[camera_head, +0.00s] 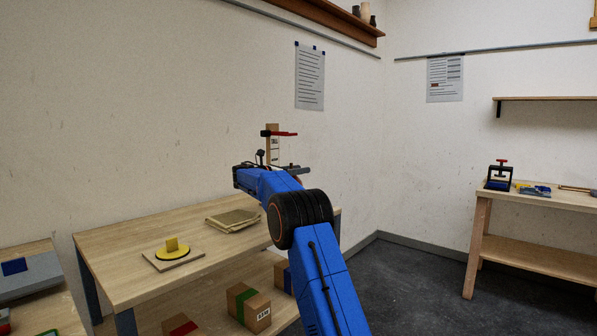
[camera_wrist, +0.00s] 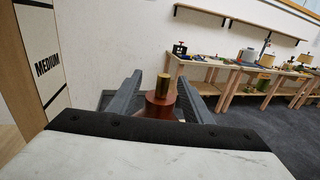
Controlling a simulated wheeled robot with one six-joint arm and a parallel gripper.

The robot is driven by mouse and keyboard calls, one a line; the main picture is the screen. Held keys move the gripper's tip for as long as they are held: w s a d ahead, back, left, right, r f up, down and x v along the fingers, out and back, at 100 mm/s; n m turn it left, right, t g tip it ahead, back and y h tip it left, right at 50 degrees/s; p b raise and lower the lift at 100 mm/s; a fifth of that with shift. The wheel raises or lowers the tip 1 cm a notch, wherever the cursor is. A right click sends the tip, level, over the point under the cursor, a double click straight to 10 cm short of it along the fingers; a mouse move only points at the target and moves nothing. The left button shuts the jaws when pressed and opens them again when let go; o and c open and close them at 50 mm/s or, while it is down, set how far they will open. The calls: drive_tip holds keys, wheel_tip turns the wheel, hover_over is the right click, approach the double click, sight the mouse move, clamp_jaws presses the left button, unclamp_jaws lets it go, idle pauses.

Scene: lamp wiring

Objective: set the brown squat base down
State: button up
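The brown squat base (camera_wrist: 160,108) is reddish-brown and round, with a brass-coloured cylinder standing up from its top. In the wrist view it sits between the two fingers of my gripper (camera_wrist: 160,98), which close on it from both sides. Its underside is hidden. In the head view my gripper (camera_head: 291,169) is over the far right end of the wooden table (camera_head: 120,245), and my arm hides most of the base. I cannot tell whether the base touches anything below.
A wooden gauge post (camera_head: 273,150) with a red arm stands close by; its "MEDIUM" board (camera_wrist: 42,62) is left in the wrist view.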

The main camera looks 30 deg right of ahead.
drive_tip(key=shift+r, duration=0.1)
drive_tip(key=s+a, duration=0.1)
drive_tip(key=a, duration=1.1)
drive_tip(key=s+a+f+m+y, duration=0.1)
drive_tip(key=s+f+m+y, duration=0.15)
drive_tip(key=s, duration=0.85)
drive_tip(key=s+a+f+m+t+y, duration=0.1)
drive_tip(key=s+m+y, duration=0.25)
drive_tip(key=s, duration=0.75)
drive_tip(key=s+a+f+m+y, duration=0.1)
drive_tip(key=s+f+m+y, duration=0.15)
drive_tip(key=s, duration=0.85)
drive_tip(key=s+a+f+m+y, duration=0.3)
drive_tip(key=s+a+f, duration=0.2)
drive_tip(key=s, duration=0.6)
drive_tip(key=s+a+f+m+t+y, duration=0.1)
drive_tip(key=s+a+f+m+y, duration=0.2)
drive_tip(key=s+f, duration=0.6)
drive_tip(key=s+a+f+m+t+y, duration=0.1)
drive_tip(key=s+a+f+m+y, duration=0.2)
drive_tip(key=s, duration=1)
drive_tip(key=a+f+m, duration=0.1)
drive_tip(key=a+f, duration=0.2)
drive_tip(key=a, duration=0.2)
drive_tip(key=shift+s+f+m, duration=0.35)
drive_tip(key=shift+s+f, duration=0.05)
